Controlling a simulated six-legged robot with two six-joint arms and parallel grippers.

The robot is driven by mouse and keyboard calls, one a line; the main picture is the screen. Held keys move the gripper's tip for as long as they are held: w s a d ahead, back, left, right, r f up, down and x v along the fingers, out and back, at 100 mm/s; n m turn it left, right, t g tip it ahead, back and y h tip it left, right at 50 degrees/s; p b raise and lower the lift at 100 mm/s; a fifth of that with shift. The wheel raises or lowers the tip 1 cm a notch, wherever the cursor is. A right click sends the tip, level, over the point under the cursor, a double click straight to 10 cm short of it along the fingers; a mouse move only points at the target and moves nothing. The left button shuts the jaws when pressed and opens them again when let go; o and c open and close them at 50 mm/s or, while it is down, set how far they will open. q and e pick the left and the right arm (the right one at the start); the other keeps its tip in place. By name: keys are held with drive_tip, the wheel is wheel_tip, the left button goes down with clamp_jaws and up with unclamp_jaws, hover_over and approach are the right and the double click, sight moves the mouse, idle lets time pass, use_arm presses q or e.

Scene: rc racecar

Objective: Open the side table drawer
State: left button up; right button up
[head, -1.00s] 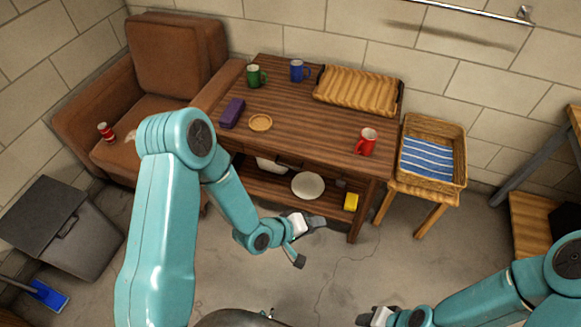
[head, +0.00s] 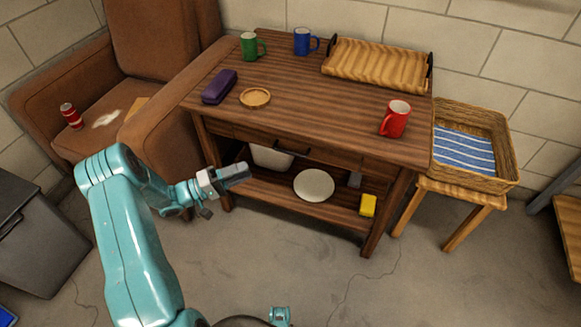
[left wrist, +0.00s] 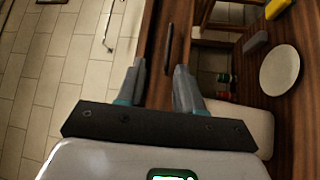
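The side table (head: 320,100) is dark wood with a shallow drawer (head: 330,157) under its top. The drawer front looks flush with the frame, so it appears closed. A dark bar handle (head: 290,150) sits on the drawer front, and it also shows in the left wrist view (left wrist: 168,48). My left gripper (head: 236,174) is in front of the table's left part, left of the handle and apart from it. In the left wrist view its two fingers (left wrist: 159,78) are spread and empty, with the handle ahead of the gap.
A red mug (head: 396,119), green mug (head: 250,46), blue mug (head: 304,41), purple case (head: 219,86) and ribbed tray (head: 375,66) stand on the tabletop. A plate (head: 314,185) and yellow block (head: 368,205) lie on the lower shelf. The floor in front is clear.

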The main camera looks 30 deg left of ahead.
use_arm(q)
drive_tip(key=w+d+b, duration=0.1)
drive_tip(key=w+d, duration=0.2)
drive_tip(key=w, duration=0.3)
drive_tip(key=w+d+y+b, duration=0.1)
drive_tip(key=w+d+b, duration=0.1)
drive_tip(key=w, duration=0.4)
drive_tip(key=shift+d+n, duration=0.3)
drive_tip(key=shift+d, duration=0.6)
use_arm(e)
drive_tip(key=f, duration=0.4)
drive_tip(key=shift+w+d+f, duration=0.15)
drive_tip(key=shift+w+d, duration=0.1)
drive_tip(key=shift+d, duration=0.15)
use_arm(q)
drive_tip(key=shift+r, duration=0.1)
clamp_jaws()
